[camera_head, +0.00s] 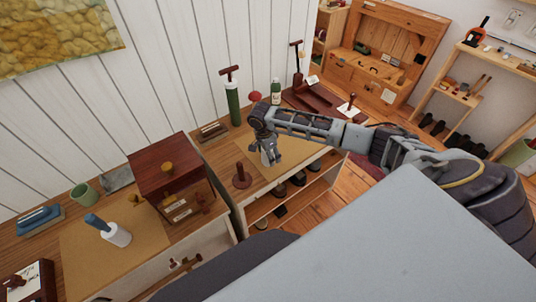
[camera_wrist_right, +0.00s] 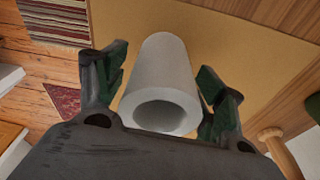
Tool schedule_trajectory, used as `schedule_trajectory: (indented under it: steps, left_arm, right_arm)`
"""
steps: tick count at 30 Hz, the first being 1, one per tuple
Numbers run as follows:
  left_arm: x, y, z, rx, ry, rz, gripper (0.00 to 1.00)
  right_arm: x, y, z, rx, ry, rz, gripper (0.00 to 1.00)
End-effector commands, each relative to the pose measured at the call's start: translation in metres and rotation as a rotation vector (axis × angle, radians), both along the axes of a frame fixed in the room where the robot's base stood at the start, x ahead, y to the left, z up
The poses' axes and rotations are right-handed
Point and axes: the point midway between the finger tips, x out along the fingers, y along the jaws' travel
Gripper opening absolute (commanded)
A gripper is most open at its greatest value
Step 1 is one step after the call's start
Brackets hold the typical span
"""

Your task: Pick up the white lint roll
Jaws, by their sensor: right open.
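The white lint roll (camera_wrist_right: 160,85) is a plain hollow cylinder in the right wrist view, with its open end facing the camera and a tan mat (camera_wrist_right: 215,45) behind it. My right gripper (camera_wrist_right: 165,90) is open, with one dark finger on each side of the roll and small gaps visible. In the head view my right gripper (camera_head: 268,156) points down over the mat on the far worktop. It largely hides the roll there; a pale patch between the fingers is too small to tell apart. My left gripper is not in view.
A dark red knobbed piece (camera_head: 241,176) stands left of the right gripper. A dark red box (camera_head: 165,165) and a blue-handled white roller (camera_head: 116,234) are on the nearer left worktop.

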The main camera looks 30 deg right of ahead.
Motion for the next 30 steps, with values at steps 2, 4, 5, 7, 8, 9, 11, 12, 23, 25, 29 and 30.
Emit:
schedule_trajectory:
  steps: [2,4,5,7,8,9,11,12,23,25,29,30]
  left_arm:
    - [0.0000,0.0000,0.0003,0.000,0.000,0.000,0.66]
    - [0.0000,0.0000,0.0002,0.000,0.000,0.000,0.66]
    - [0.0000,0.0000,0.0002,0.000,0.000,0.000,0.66]
    - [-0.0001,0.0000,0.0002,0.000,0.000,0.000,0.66]
    - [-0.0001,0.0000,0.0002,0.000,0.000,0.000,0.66]
    - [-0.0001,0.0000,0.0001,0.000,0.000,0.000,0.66]
    - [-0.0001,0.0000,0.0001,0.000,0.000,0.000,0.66]
    - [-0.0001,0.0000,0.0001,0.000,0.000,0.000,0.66]
    - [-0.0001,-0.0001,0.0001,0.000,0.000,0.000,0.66]
    - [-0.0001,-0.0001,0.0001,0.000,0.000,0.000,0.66]
    - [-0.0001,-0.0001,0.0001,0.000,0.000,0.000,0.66]
    - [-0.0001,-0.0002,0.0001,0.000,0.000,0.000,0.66]
  right_arm:
    - [0.0004,-0.0006,-0.0034,0.000,-0.001,0.000,0.70]
    - [0.0004,-0.0008,-0.0046,0.000,-0.001,0.000,0.70]
    - [0.0004,-0.0008,-0.0047,0.000,-0.002,0.000,0.70]
    - [0.0003,-0.0008,-0.0047,0.000,-0.001,0.000,0.70]
    - [0.0003,-0.0007,-0.0047,0.000,-0.001,0.000,0.70]
    - [0.0003,-0.0007,-0.0047,0.000,-0.001,0.000,0.70]
    - [0.0003,-0.0007,-0.0046,0.000,-0.001,0.000,0.70]
    - [0.0002,-0.0006,-0.0047,0.000,-0.001,0.000,0.70]
    - [0.0002,-0.0006,-0.0046,0.000,-0.001,0.000,0.42]
    - [0.0001,-0.0006,-0.0046,0.000,-0.001,0.000,0.33]
    - [0.0002,-0.0006,-0.0045,0.000,-0.001,0.000,0.20]
    - [0.0002,-0.0006,-0.0045,0.000,-0.001,0.000,0.20]
